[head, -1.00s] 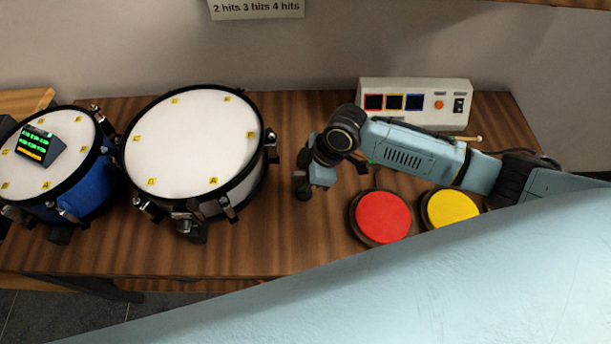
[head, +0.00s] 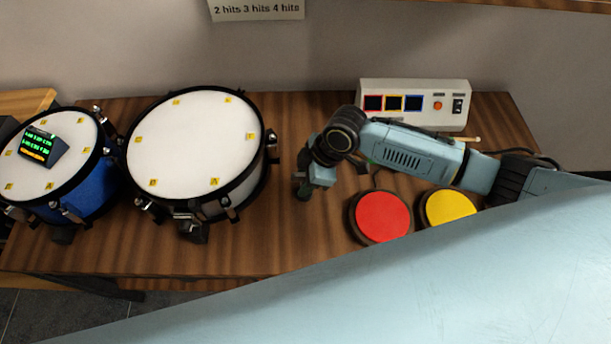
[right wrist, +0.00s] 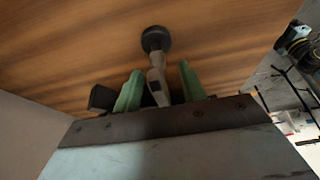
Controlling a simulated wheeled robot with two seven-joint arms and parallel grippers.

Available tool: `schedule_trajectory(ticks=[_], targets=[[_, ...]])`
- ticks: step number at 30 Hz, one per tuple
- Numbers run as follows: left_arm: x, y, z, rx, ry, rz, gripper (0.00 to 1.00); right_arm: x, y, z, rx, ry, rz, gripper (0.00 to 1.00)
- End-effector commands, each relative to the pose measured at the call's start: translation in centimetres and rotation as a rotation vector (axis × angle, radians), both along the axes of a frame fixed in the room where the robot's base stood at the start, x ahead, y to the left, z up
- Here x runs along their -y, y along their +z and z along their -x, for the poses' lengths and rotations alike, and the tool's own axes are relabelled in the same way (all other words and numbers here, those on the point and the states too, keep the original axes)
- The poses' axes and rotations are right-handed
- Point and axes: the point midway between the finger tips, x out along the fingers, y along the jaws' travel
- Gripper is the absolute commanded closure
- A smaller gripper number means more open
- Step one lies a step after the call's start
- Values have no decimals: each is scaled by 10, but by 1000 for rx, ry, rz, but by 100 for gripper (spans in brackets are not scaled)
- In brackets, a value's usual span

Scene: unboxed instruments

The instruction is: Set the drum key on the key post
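My right gripper (head: 305,190) points down at the table, right of the large white drum; its fingers are small in the head view. In the right wrist view the two green fingers of this gripper (right wrist: 160,70) stand apart. Between them is a light grey shaft (right wrist: 157,82) with a dark round end (right wrist: 155,38) beyond the fingertips against the wood. Narrow gaps seem to show on both sides of the shaft. I cannot tell whether this piece is the drum key, the key post, or both together. My left gripper is not in view.
The large white drum (head: 190,145) and a blue drum (head: 50,160) stand at left on the wooden table (head: 280,245). A red pad (head: 382,215) and a yellow pad (head: 447,208) lie right of the gripper. A control box (head: 413,104) stands behind the arm.

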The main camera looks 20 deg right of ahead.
Motion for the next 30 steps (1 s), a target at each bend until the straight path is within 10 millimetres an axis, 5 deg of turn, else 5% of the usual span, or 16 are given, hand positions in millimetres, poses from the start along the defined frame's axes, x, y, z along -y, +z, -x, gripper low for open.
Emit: schedule_trajectory(ticks=[10,24,30], targets=[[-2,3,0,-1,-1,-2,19,4,10,1,2,0,1,59],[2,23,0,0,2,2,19,39,100,11,4,-1,1,59],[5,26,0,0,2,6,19,47,120,14,1,1,0,59]])
